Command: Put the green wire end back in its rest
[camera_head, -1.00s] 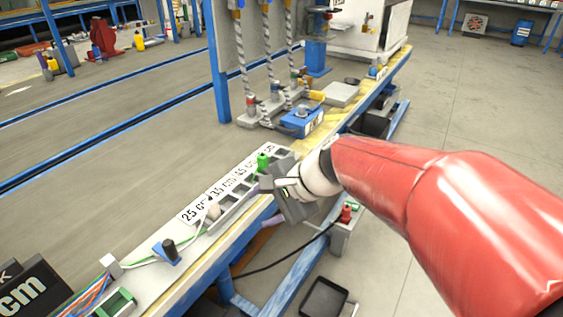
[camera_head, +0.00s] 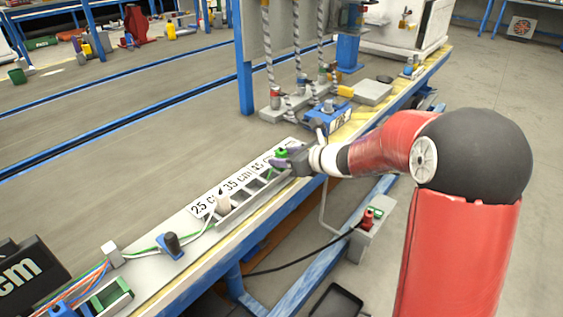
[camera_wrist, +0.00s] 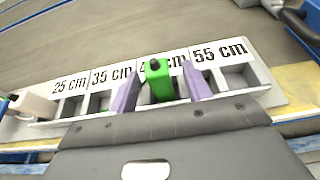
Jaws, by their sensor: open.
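The green wire end (camera_wrist: 157,82) is a bright green block with a dark top. It stands at the compartment whose partly hidden label lies between 35 cm and 55 cm; whether it is fully seated I cannot tell. It also shows in the head view (camera_head: 282,152). The rest is a grey row of compartments (camera_wrist: 240,74) with printed length labels. My gripper (camera_wrist: 161,88) is open, with one purple finger on each side of the green block. Gaps seem to remain between fingers and block. In the head view my gripper (camera_head: 287,162) covers that end of the rest.
A beige plug (camera_head: 222,203) with a white wire sits at the 25 cm end. A blue block with a dark knob (camera_head: 172,245) stands on the bench to the left. A blue device (camera_head: 326,119) stands behind my gripper. A grey box with a red button (camera_head: 368,222) is below the bench edge.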

